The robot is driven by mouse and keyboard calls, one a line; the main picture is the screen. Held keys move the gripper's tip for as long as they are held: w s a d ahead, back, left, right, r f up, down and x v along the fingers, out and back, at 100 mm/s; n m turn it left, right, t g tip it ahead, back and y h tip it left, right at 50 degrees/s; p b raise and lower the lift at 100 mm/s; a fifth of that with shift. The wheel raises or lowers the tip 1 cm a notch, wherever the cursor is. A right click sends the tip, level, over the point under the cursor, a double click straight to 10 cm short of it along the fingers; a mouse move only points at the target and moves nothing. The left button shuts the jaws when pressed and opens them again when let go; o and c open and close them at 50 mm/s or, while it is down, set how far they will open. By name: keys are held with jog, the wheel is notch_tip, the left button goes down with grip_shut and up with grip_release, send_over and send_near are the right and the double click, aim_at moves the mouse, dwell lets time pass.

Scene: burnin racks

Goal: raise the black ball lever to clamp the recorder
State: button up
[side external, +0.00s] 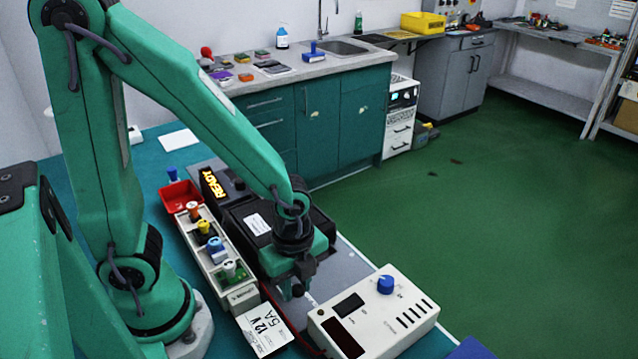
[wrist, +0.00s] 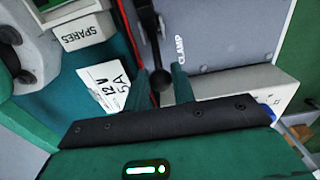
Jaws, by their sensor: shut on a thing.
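The black ball lever (wrist: 153,40) shows in the wrist view as a dark arm ending in a round ball. The ball sits between the two green fingertips of my gripper (wrist: 161,80), which is shut on it. The word CLAMP is printed on the grey plate (wrist: 215,35) beside the lever. In the side view my gripper (side external: 299,288) is low over the grey plate, with the dark ball at its tips. A black box with a white label (side external: 257,224), apparently the recorder, stands just behind my gripper and is partly hidden by my arm.
A cream box with a blue knob (side external: 375,312) stands close to the right of my gripper. A long tray of coloured parts (side external: 217,262), a red bin (side external: 180,196) and a 12V 5A card (side external: 264,331) lie to the left. A lit READY display (side external: 212,183) is behind.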

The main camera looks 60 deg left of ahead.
jog(key=shift+a+r, duration=0.3)
jog(key=shift+a, duration=0.1)
jog(key=shift+a+r, duration=0.3)
jog(key=shift+a, duration=0.35)
dwell(0.4)
jog(key=shift+a+r, duration=0.1)
jog(key=shift+a, duration=0.2)
jog(key=shift+a+r, duration=0.1)
jog(key=shift+a, duration=1)
grip_shut()
jog(key=shift+c, duration=0.4)
grip_release()
jog(key=o, duration=0.8)
jog(key=shift+r, duration=0.1)
